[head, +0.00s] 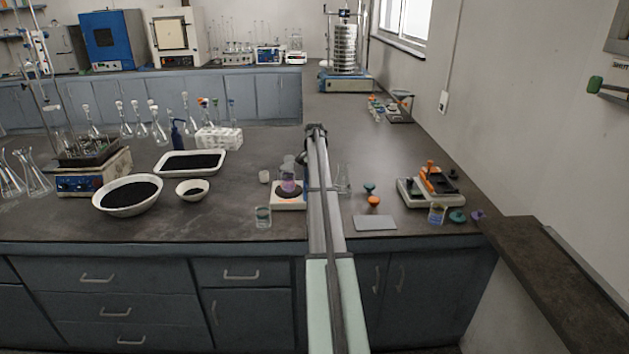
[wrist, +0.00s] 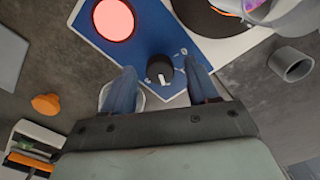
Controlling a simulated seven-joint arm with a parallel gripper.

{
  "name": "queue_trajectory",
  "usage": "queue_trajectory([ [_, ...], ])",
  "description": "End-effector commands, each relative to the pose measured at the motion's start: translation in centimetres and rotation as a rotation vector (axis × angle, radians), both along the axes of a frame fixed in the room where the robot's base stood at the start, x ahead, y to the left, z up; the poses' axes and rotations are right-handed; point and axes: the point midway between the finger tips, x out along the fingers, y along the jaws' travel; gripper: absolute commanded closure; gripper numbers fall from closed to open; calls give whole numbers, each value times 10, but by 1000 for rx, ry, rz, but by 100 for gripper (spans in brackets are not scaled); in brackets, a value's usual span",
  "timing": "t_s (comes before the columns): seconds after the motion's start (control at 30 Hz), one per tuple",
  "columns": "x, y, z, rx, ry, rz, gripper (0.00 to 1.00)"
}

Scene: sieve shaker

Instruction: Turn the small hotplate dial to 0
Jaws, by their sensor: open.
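The small hotplate (head: 288,201) stands on the dark bench with a beaker of purple liquid (head: 289,184) on its dark round top. My arm reaches over the bench beside it and hides its right side in the head view. In the wrist view the hotplate's blue front panel (wrist: 142,38) carries a round lit red disc (wrist: 113,19) and a black dial (wrist: 160,68) with a white pointer mark. My gripper (wrist: 161,82) is open, with one blue finger on each side of the dial and gaps to both. I cannot read the dial's scale.
An orange stopper (head: 374,201) and a grey flat plate (head: 375,223) lie to the right. Black-filled bowls (head: 128,209) stand to the left.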

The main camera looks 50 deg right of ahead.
Motion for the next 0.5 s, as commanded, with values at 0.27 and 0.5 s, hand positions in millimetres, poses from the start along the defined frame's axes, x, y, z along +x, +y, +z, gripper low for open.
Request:
queue_trajectory([
  [0.27, 0, 0, -4, 0, 0, 0, 41],
  [0.5, 0, 0, -4, 0, 0, 0, 55],
])
